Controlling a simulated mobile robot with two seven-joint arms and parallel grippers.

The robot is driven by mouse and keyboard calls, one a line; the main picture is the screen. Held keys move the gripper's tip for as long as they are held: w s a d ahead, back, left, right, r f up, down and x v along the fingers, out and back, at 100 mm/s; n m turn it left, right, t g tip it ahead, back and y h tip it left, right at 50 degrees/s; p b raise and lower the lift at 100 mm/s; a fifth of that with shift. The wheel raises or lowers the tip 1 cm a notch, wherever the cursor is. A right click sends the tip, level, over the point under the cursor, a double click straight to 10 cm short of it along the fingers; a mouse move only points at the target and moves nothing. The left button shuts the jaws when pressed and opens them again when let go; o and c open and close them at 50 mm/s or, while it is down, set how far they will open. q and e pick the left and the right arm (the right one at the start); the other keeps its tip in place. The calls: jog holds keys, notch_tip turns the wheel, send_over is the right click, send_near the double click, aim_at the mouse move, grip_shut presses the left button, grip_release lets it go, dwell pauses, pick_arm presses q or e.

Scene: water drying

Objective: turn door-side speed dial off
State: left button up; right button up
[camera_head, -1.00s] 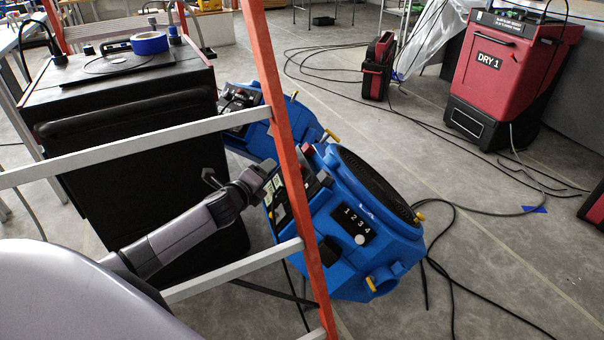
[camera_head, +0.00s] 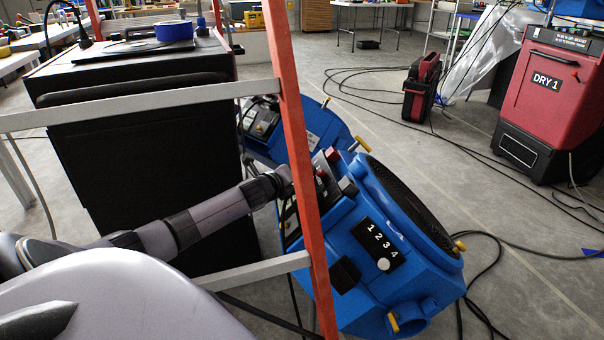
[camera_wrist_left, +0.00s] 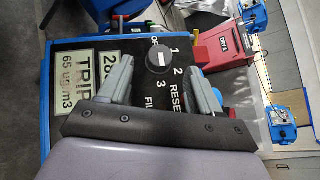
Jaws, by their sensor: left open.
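A blue machine (camera_head: 352,293) stands beyond an orange ladder rail in the head view, its dark control panel partly hidden by the rail. My left arm reaches in from the left, and its gripper end (camera_head: 284,181) is at that panel beside the rail. In the left wrist view a round black dial (camera_wrist_left: 158,59) with a white mark sits on the panel, with OFF, 1, 2 and 3 printed around it. I cannot tell which number the mark points at. My left gripper (camera_wrist_left: 158,75) is open, its fingers on either side of the dial. I cannot tell whether they touch it. My right gripper is not in view.
The orange ladder (camera_head: 297,150) with grey rungs stands between me and the machine. A black cabinet (camera_head: 150,150) is at left. A second blue machine (camera_head: 315,125) stands behind. A red DRY 1 unit (camera_head: 545,95) is at right. Black cables cross the floor.

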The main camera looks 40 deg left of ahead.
pick_arm(q)
jog(key=shift+b+x, duration=0.75)
jog(key=shift+x, duration=1.3)
jog(key=c, duration=1.1)
